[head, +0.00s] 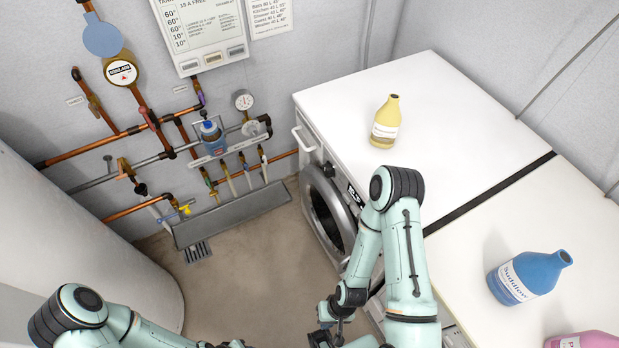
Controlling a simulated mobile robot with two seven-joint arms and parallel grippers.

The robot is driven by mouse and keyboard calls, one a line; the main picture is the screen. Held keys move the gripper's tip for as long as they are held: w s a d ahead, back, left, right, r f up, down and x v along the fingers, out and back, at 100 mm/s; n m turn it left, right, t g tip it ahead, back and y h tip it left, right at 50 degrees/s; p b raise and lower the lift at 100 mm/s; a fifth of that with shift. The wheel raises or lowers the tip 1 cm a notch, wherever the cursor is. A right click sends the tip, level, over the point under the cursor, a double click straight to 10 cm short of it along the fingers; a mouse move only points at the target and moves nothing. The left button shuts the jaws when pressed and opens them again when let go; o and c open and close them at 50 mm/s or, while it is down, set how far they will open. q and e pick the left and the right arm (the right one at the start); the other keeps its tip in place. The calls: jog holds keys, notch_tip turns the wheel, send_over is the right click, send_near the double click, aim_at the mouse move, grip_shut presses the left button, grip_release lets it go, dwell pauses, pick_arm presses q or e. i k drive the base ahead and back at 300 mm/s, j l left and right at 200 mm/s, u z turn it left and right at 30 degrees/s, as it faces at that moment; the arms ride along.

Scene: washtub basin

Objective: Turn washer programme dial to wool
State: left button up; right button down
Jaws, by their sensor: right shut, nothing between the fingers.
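The washer (345,95) is a white front-loader with a round grey door (322,212) facing left. Its narrow control strip shows at a steep angle, with a dark display (355,194) partly behind my right arm. A small dark knob-like shape (328,168) sits on the strip between the drawer handle and the display. Its setting and any wool mark are too small to read. My right gripper (321,338) is low at the bottom edge, partly cut off, shut and empty, apart from the washer's control strip. My left arm comes in at bottom left; its gripper is out of frame.
A yellow bottle (385,122) stands on the washer top. A blue bottle (528,277) and a pink bottle (585,340) are on the white top beside it. Pipes and valves (215,140) line the back wall above a grey trough (232,214). The floor before the washer is clear.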

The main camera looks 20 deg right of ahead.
aim_at(328, 169)
jog(key=z, duration=1.35)
